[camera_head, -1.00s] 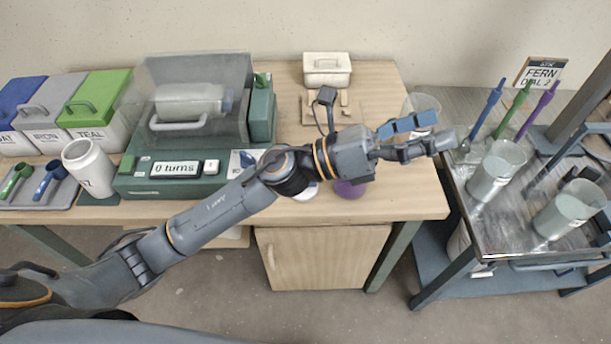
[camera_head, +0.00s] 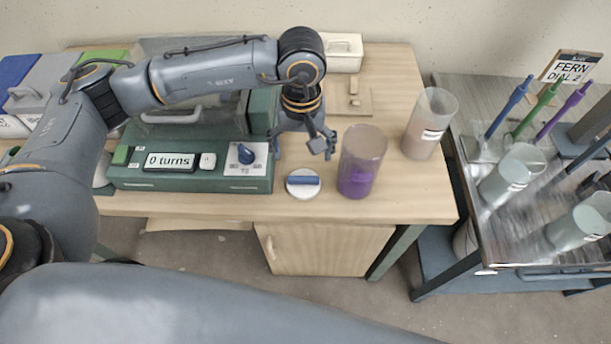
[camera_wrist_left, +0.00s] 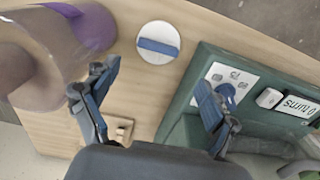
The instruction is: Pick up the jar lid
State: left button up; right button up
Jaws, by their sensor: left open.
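The jar lid (camera_head: 303,183) is a white disc with a blue bar handle. It lies flat on the wooden table, just right of the green machine's front corner. It also shows in the left wrist view (camera_wrist_left: 158,42), beyond the fingertips. The jar with purple contents (camera_head: 358,165) stands open just right of the lid. My left gripper (camera_head: 304,145) points down above the table, behind the lid and left of the jar. In the left wrist view its two fingers (camera_wrist_left: 155,92) are spread, with nothing between them. My right gripper is not in view.
The green machine (camera_head: 190,176) with dial and "0 turns" display stands left of the lid. A clear jar (camera_head: 430,123) stands at the table's right. A white lidded box (camera_head: 343,52) sits at the back. A metal cart (camera_head: 460,130) with containers stands to the right.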

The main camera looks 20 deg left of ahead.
pick_arm(q)
send_over(303, 178)
jog(key=f, duration=0.4)
jog(key=shift+s+a+p, duration=0.1)
jog(key=shift+s+p, duration=0.2)
jog(key=shift+s, duration=0.1)
jog(key=shift+f, duration=0.4)
jog(key=f, duration=0.1)
jog(key=f+p, duration=0.1)
jog(key=f, duration=0.3)
jog(key=shift+w+p, duration=0.35)
jog(key=shift+w, duration=0.05)
jog(key=shift+f, duration=0.3)
jog(key=shift+w, duration=0.1)
jog(key=shift+c, duration=0.4)
jog(key=c, duration=0.9)
jog(key=shift+r, duration=0.1)
